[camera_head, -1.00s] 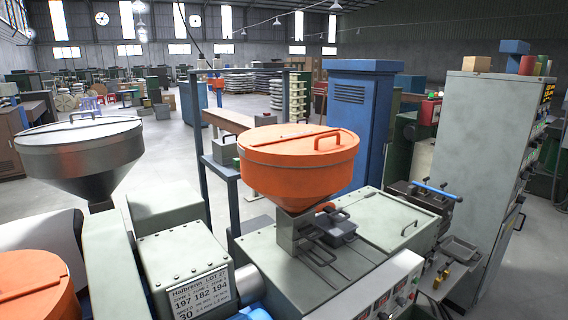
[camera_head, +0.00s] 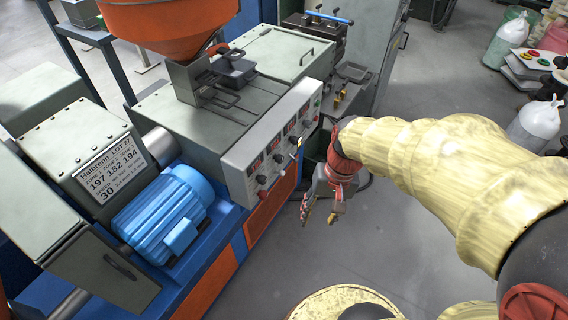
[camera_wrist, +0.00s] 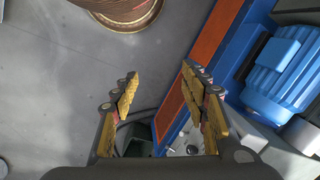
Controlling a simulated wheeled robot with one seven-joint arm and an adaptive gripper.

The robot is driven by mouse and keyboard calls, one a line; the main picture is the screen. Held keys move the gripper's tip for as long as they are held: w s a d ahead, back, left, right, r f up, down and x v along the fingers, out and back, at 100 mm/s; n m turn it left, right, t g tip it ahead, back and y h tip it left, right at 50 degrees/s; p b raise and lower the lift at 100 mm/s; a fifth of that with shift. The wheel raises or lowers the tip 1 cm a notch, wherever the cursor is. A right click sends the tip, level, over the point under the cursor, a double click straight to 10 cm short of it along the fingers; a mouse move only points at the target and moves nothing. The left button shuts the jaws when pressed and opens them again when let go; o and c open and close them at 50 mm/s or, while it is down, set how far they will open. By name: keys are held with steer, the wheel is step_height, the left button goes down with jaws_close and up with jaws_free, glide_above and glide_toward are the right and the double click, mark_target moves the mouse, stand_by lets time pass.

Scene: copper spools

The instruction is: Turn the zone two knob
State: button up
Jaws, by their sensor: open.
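The control panel (camera_head: 270,145) is on the front of the extruder in the head view. It carries a row of red displays with small dark knobs below them. One dark knob (camera_head: 262,180) is near its lower left end. The zone labels on the panel are too small to read, so I cannot tell which knob is zone two. My gripper (camera_head: 319,218) is open and empty, pointing down, to the right of the panel and apart from it. In the wrist view its fingers (camera_wrist: 160,80) are spread, with floor and the machine's orange and blue side beyond.
A blue motor (camera_head: 165,212) sits left of the panel; it also shows in the wrist view (camera_wrist: 282,70). A setting sheet (camera_head: 110,170) reads 197, 182, 194 and 30. An orange hopper (camera_head: 170,25) stands above. A copper spool (camera_wrist: 125,12) is on the floor. Floor right of the machine is open.

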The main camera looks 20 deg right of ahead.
steer(key=w+a+f+m+g+y+b, duration=0.1)
steer(key=w+a+f+m+y+b, duration=0.15)
steer(key=f+m+y, duration=0.6)
steer(key=m+t, duration=1.6)
steer(key=m, duration=0.2)
glide_toward(282, 160)
steer(key=w, duration=0.1)
steer(key=shift+n, duration=0.25)
steer(key=b+x, duration=0.3)
steer(key=x, duration=0.5)
steer(key=shift+s+a, duration=0.1)
steer(key=shift+a, duration=0.1)
steer(key=c, duration=0.3)
steer(key=c, duration=0.7)
steer(key=shift+c, duration=0.8)
